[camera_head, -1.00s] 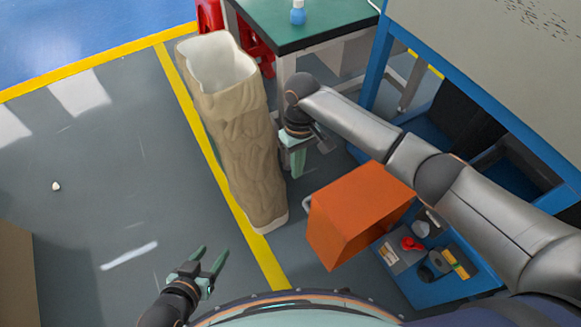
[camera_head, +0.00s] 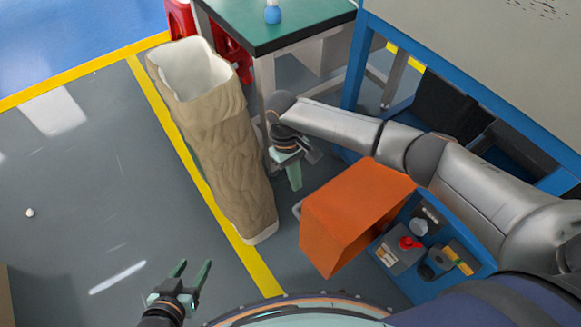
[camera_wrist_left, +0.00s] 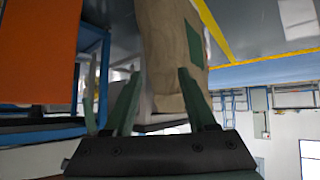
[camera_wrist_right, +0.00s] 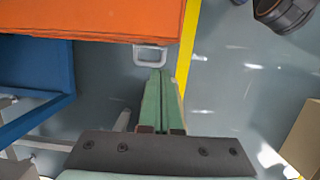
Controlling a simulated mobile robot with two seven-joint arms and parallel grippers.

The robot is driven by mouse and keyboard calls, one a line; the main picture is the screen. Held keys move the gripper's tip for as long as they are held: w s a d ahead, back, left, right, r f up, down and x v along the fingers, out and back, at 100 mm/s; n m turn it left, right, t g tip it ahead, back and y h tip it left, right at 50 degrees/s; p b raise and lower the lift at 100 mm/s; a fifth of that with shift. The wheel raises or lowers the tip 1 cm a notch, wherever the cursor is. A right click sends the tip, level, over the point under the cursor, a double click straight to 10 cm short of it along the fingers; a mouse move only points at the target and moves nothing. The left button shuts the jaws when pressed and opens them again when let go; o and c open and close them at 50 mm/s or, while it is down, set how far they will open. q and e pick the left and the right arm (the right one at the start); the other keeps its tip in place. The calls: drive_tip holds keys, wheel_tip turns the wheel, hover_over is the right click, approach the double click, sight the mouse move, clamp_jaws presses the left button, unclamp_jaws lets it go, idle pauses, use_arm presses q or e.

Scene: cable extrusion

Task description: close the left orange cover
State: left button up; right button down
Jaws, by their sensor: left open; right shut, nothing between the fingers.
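The orange cover (camera_head: 350,215) is a box-like piece standing out from the blue machine at lower right of the head view. A small pale handle (camera_head: 298,210) shows at its left edge. In the right wrist view, the cover (camera_wrist_right: 90,18) fills the top left, and its handle (camera_wrist_right: 151,55) is just beyond my fingertips. My right gripper (camera_head: 294,182) is shut and empty, close to the handle; I see no clear contact. My left gripper (camera_head: 192,268) is open and empty over the floor, left of and apart from the cover. The cover (camera_wrist_left: 38,45) also shows in the left wrist view.
A tall tan wrapped column (camera_head: 225,150) stands left of my right gripper. Behind it is a green-topped table (camera_head: 270,30) with a blue-capped bottle. A blue control box (camera_head: 425,250) with a red knob sits right of the cover. The grey floor at left is mostly clear.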

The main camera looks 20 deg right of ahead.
drive_tip(key=shift+s+d, duration=0.25)
drive_tip(key=shift+s, duration=0.4)
drive_tip(key=shift+s+d, duration=0.25)
drive_tip(key=shift+s, duration=0.35)
